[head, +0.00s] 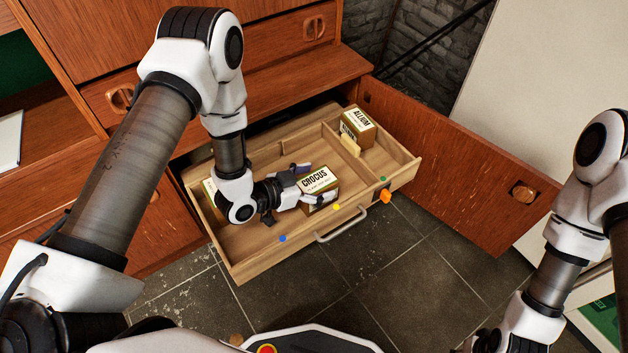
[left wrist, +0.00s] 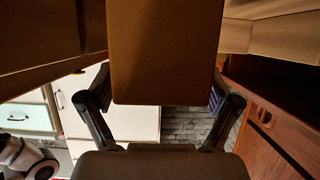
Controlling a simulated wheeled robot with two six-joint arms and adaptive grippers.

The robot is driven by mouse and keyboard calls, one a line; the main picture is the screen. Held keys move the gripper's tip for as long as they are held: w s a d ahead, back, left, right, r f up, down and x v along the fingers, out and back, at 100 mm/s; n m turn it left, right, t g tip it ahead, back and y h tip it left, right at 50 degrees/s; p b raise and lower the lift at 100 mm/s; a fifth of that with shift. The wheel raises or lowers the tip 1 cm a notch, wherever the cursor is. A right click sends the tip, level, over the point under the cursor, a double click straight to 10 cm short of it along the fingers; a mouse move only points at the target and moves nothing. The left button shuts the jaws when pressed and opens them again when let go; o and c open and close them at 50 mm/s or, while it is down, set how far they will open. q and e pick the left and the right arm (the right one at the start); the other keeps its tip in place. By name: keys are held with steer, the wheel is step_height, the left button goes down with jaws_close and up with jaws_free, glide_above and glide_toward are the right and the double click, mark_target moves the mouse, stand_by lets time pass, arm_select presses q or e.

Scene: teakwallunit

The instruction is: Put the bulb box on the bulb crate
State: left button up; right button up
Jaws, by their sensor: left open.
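A bulb box labelled CROCUS (head: 317,181) stands in the open drawer, near its front wall. My left gripper (head: 314,184) is open, with one finger on each side of this box. In the left wrist view a plain brown box face (left wrist: 165,50) fills the space between the two fingers; finger contact is not clear. A second box, labelled ALLIUM (head: 358,122), stands in the far right corner compartment. Part of another pale box (head: 210,192) shows at the drawer's left end. I cannot make out a bulb crate.
The wooden drawer (head: 240,268) has low dividers, a metal handle (head: 342,226) and coloured dots on its front. An open cabinet door (head: 450,165) stands to its right. Dark floor tiles (head: 330,275) lie clear in front. A green item (head: 602,318) shows at lower right.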

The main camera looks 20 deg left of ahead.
arm_select(q)
steer(key=shift+r, duration=0.25)
steer(key=p+v, duration=0.4)
steer(key=v, duration=0.8)
